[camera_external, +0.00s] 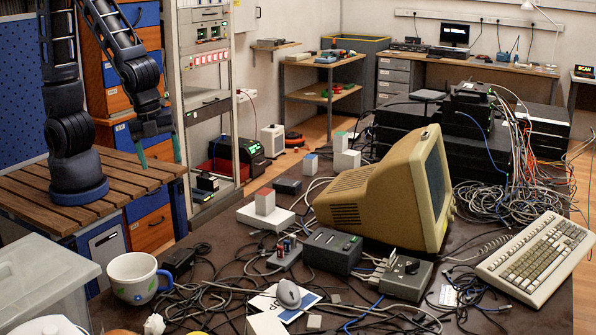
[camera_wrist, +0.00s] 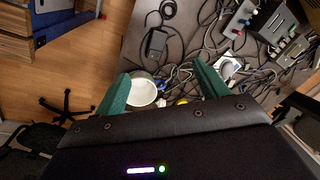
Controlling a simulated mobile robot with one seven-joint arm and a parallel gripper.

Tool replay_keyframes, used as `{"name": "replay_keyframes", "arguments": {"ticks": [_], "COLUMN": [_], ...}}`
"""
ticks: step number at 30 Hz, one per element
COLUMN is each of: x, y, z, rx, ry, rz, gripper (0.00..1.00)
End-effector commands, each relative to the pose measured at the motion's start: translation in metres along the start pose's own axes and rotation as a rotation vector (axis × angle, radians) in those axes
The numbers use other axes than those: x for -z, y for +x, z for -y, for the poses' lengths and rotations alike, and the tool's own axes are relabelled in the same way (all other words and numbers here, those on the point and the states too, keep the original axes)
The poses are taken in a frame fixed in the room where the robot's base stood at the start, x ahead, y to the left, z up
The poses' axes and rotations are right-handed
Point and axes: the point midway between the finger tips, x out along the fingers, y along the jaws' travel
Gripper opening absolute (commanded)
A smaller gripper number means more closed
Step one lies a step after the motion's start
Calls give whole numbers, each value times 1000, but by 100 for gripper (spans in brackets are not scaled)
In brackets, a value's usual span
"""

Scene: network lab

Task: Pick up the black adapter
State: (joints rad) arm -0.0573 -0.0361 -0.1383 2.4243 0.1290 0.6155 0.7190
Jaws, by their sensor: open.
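The black adapter (camera_external: 178,262) lies on the dark table just behind the mug, with its cable among other cables. In the wrist view the black adapter (camera_wrist: 155,43) is a dark block beyond the fingertips, near the table's left edge. My gripper (camera_external: 159,155) hangs above the wooden slatted platform, left of the table and apart from the adapter. In the wrist view my gripper (camera_wrist: 161,72) shows two green fingers spread wide with nothing held between them.
A white mug (camera_external: 132,278) with a blue handle stands close to the adapter; it also shows in the wrist view (camera_wrist: 142,94). A clear plastic bin (camera_external: 45,275) is at the left. Tangled cables, small boxes and a beige monitor (camera_external: 385,185) crowd the table.

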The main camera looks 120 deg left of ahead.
Motion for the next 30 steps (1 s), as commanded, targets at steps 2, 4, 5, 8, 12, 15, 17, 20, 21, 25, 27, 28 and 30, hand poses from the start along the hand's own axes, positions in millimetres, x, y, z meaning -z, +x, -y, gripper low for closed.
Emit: {"name": "replay_keyframes", "arguments": {"ticks": [2, 4, 5, 8, 12, 15, 17, 20, 21, 25, 27, 28, 30], "x": [7, 12, 15, 23, 33, 38, 41, 45, 46, 47, 47, 47, 47], "y": [21, 38, 46, 71, 107, 130, 142, 156, 160, 168, 173, 176, 184], "z": [2, 3, 4, 4, 2, -1, -3, -5, -6, -8, -9, -9, -11], "rx": [-22, -38, -45, -69, -105, -128, -141, -154, -157, -165, -165, -166, -168], "ry": [64, 122, 147, 229, 344, 417, 454, 501, 513, 536, 539, 540, 538], "rz": [11, 16, 17, 20, 17, 11, 8, 1, -1, -4, -5, -5, -4], "gripper": [73, 73, 73, 73, 73, 73, 73, 73, 73, 73, 73, 73, 73]}}
